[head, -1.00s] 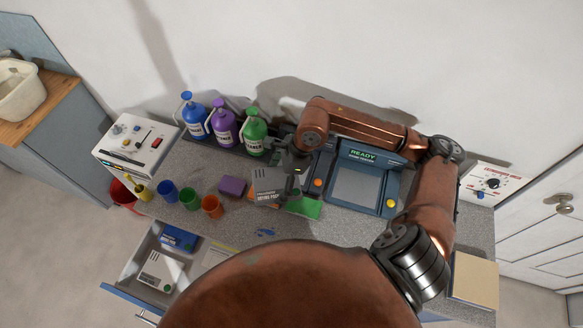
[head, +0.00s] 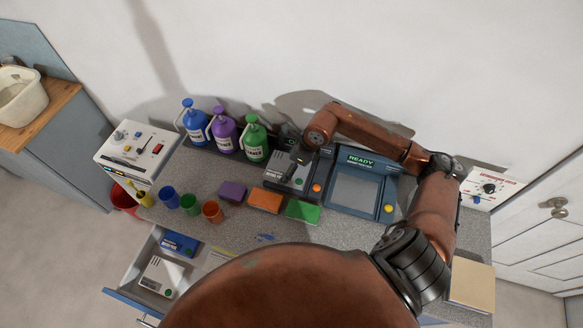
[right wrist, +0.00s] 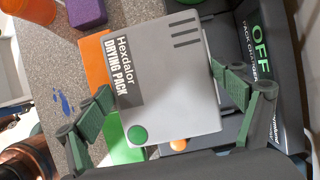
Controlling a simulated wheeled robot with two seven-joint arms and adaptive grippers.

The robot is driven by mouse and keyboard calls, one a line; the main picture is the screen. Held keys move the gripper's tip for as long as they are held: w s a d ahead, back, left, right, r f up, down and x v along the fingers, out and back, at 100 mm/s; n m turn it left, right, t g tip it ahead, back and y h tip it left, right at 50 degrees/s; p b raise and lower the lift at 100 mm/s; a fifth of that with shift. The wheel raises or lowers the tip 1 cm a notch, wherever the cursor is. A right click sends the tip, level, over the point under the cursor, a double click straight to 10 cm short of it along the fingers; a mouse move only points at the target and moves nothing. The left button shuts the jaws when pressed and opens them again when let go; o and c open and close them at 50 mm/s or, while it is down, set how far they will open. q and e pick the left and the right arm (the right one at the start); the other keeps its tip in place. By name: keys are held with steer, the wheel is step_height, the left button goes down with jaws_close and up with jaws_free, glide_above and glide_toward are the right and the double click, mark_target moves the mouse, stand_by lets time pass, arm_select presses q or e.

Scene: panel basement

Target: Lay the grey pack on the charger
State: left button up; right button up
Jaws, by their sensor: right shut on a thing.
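The grey pack (head: 284,178), labelled "Hexdalor Drying Pack", is held by my right gripper (head: 303,156). In the right wrist view the pack (right wrist: 175,85) lies between the two green fingers of the gripper (right wrist: 166,100), its green dot at the lower left. The dark charger (head: 317,178) is under and beside the pack, mostly hidden by it and the gripper. In the right wrist view the charger (right wrist: 268,75) shows an "OFF" panel at the right. I cannot tell whether the pack touches the charger. My left gripper is not in view.
A blue "READY" device (head: 356,187) stands right of the charger. Purple (head: 232,191), orange (head: 265,200) and green (head: 302,211) blocks lie in front. Blue, purple and green jugs (head: 224,132) stand left. An open drawer (head: 148,285) holds a blue pack and a pale pack.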

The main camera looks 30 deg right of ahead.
steer(key=f, duration=0.1)
steer(key=w+d+f, duration=0.2)
steer(key=shift+d+f, duration=0.15)
steer(key=shift+f, duration=0.2)
step_height(320, 180, down, 2)
steer(key=shift+f+p, duration=0.1)
steer(key=shift+p, duration=0.4)
steer(key=shift+w+f, duration=0.1)
steer(key=shift+f, duration=0.35)
steer(key=o, duration=1.1)
steer(key=shift+f, duration=0.15)
steer(key=o, duration=0.3)
